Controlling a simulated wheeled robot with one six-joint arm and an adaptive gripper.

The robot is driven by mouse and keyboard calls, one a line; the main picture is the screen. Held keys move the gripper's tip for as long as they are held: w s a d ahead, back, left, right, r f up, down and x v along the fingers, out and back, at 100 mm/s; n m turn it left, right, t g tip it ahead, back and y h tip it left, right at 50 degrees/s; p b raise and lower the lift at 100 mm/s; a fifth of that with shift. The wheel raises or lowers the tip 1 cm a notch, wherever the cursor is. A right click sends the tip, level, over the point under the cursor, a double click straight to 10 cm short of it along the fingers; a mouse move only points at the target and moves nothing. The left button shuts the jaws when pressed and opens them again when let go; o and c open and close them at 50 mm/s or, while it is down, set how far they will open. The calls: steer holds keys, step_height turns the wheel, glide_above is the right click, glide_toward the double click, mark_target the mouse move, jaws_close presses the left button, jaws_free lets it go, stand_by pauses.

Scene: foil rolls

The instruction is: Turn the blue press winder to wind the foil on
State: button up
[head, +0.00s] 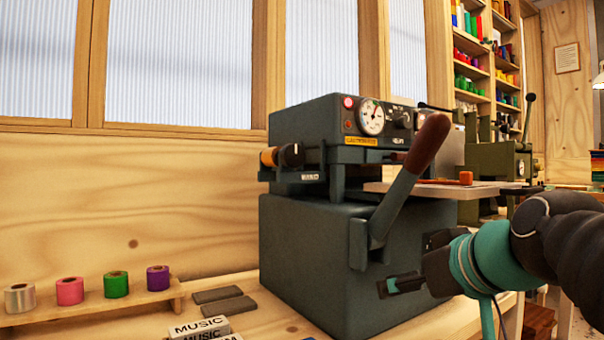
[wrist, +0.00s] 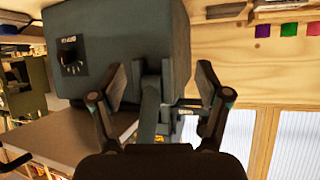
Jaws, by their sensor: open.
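The dark blue-grey press (head: 320,255) stands on the bench in the head view. A dark knob (head: 291,155), likely the winder, sits at its upper left beside a small orange-gold roll (head: 269,157). The press lever (head: 400,195) with its brown handle slants up to the right. My gripper (head: 402,284) is low in front of the press, apart from the knob. In the wrist view the press (wrist: 130,35) appears upside down. My open gripper (wrist: 160,80) frames the lever (wrist: 150,108) between its fingers, apparently empty. The winder knob cannot be made out there.
Silver (head: 19,297), pink (head: 70,291), green (head: 116,284) and purple (head: 158,278) foil rolls stand on a wooden rack at left. Grey slabs (head: 228,306) and a MUSIC block (head: 200,327) lie near the press. A green press (head: 490,165) stands behind, right.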

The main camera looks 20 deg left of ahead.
mark_target(296, 155)
steer(key=w+a+r+n+t+y+b, duration=0.1)
steer(key=w+a+r+n+y+b, duration=0.2)
steer(key=a+r, duration=0.45)
steer(key=w+a+r+n+y, duration=0.1)
steer(key=a+r+n+y, duration=0.25)
steer(key=r, duration=0.75)
steer(key=shift+y, duration=0.25)
steer(key=p+x, duration=0.1)
steer(key=x, duration=0.3)
steer(key=p+x, duration=0.1)
steer(key=x, duration=0.4)
steer(key=p+x, duration=0.1)
steer(key=x, duration=0.4)
steer(key=shift+w+a+r, duration=0.1)
steer(key=shift+r, duration=0.25)
steer(key=shift+m, duration=0.25)
steer(key=c, duration=1.2)
